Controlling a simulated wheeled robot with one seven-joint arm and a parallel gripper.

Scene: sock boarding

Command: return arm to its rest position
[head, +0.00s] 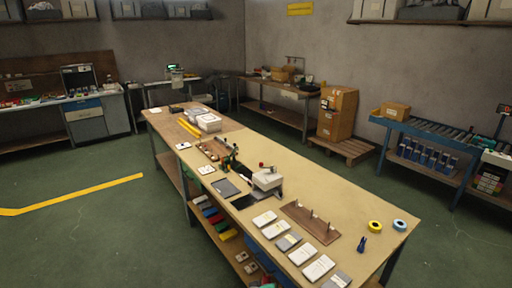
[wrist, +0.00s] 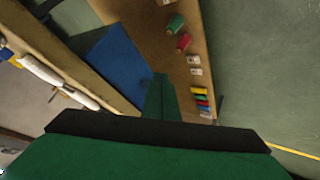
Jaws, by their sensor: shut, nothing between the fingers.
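My gripper (wrist: 160,95) shows in the wrist view as dark green fingers pointing up from a wide black and green body. The fingers are together and hold nothing. I cannot make out my arm in the head view. In the wrist view the gripper hangs beside the long workbench, over its wooden lower shelf (wrist: 215,40), which carries several small coloured bundles. I cannot tell whether anything touches the gripper.
A conveyor (head: 430,137) stands at right.

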